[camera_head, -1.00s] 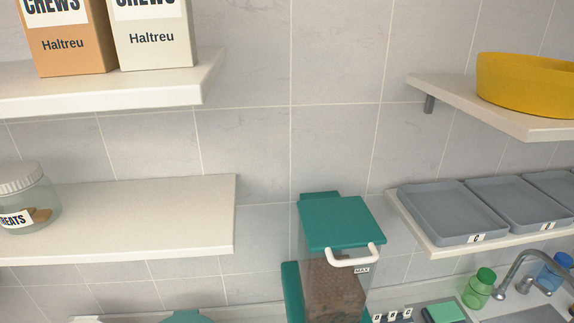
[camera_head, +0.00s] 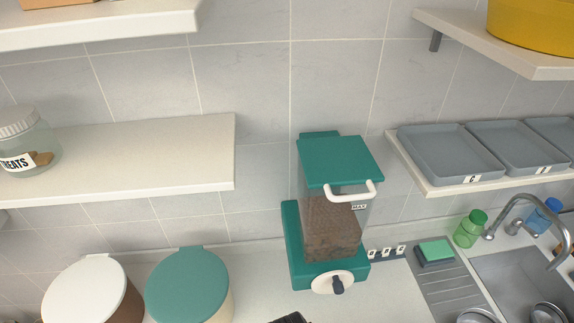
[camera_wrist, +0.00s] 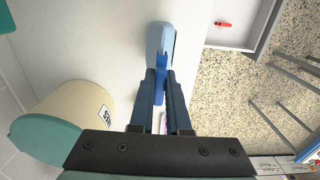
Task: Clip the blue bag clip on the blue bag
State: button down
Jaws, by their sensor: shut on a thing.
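My gripper (camera_wrist: 162,80) shows in the wrist view, its two dark blue fingers shut on a small bright blue piece that looks like the blue bag clip (camera_wrist: 162,66). The fingers cover part of the clip. A pale blue, rounded shape (camera_wrist: 157,38) lies just beyond the fingertips, over the white counter. It looks like the blue bag, but I cannot tell whether the clip touches it or grips it. In the head view neither bag nor clip can be made out; only a dark tip shows at the bottom edge.
A cream bin with a teal lid (camera_wrist: 47,138) stands on the counter left of my gripper. An open drawer (camera_wrist: 205,42) holding a small red item is at the upper right. A teal kibble dispenser (camera_head: 335,162) stands at the back, left of the sink (camera_head: 520,275).

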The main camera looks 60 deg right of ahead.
jog(key=shift+f, duration=0.85)
dwell(1.8)
jog(key=c, duration=0.8)
grip_release()
jog(key=o, duration=0.5)
jog(key=shift+r, duration=0.1)
jog(key=shift+r, duration=2.45)
